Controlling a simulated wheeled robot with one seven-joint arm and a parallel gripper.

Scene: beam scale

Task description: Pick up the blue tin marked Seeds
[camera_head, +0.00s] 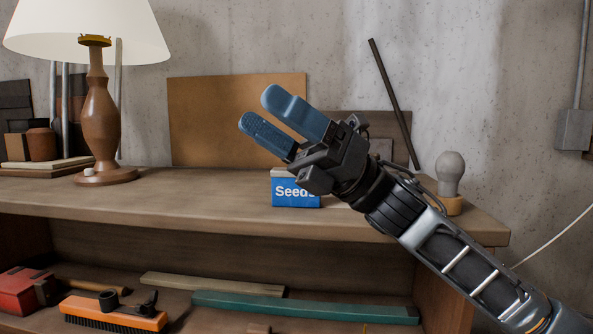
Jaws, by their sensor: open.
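The blue tin marked Seeds (295,194) stands on the wooden bench top, near its front edge, around the middle of the view. Its upper right part is hidden behind my gripper. My gripper (276,118) is open and empty, with its two blue fingers pointing up and to the left. The fingertips are above the tin in the picture and apart from it. My arm comes in from the lower right.
A lamp (101,130) stands on the left of the bench (190,200). A grey knob on a wooden base (449,180) stands at the right end. A dark rod (393,100) leans on the wall. The shelf below holds an orange brush (115,312) and a green bar (305,307).

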